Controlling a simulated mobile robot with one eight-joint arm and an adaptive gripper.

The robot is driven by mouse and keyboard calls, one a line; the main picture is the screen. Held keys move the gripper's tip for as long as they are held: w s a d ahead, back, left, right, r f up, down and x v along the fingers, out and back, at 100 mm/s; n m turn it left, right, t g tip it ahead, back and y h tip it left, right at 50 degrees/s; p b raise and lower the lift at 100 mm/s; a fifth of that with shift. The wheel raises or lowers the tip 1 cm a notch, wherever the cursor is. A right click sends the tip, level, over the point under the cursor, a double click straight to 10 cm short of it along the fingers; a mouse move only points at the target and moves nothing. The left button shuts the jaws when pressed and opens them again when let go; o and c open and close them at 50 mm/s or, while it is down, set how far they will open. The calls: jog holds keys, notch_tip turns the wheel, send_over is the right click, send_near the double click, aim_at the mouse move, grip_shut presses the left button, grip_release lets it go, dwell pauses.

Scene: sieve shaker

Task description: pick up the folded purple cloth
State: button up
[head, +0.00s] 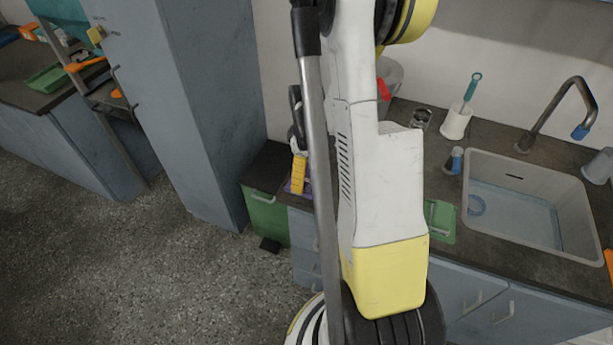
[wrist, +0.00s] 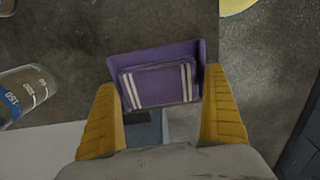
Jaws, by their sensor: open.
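The folded purple cloth (wrist: 158,84) with white stripes lies in the middle of the wrist view. It rests on or against a larger flat purple piece (wrist: 186,53); I cannot tell whether that is a tray or more cloth. My gripper (wrist: 161,84) is open, with its two yellow fingers to the left and right of the cloth's near part. No grip on the cloth shows. In the head view, a yellow finger of my gripper (head: 299,174) points down at the counter, with a bit of purple (head: 289,187) beside it. My arm hides most of that spot.
A graduated glass vessel (wrist: 26,92) stands left of the cloth in the wrist view. In the head view, a sink (head: 515,205), green item (head: 441,222), brush holder (head: 456,122) and metal can (head: 421,119) are right of my arm. A tall cabinet (head: 185,100) stands left.

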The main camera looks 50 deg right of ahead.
aim_at(307, 170)
jog(key=shift+r, duration=0.1)
jog(key=c, duration=1)
jog(key=shift+o, duration=0.2)
jog(key=shift+r, duration=0.25)
notch_tip(307, 170, up, 4)
jog(key=shift+f+p, duration=0.2)
jog(key=shift+p, duration=0.95)
jog(key=s+d+r+p, duration=0.3)
jog(key=s+d+r, duration=0.4)
jog(key=s+d, duration=0.1)
jog(key=shift+d+p, duration=0.15)
jog(key=shift+p, duration=0.2)
jog(key=shift+s, duration=0.1)
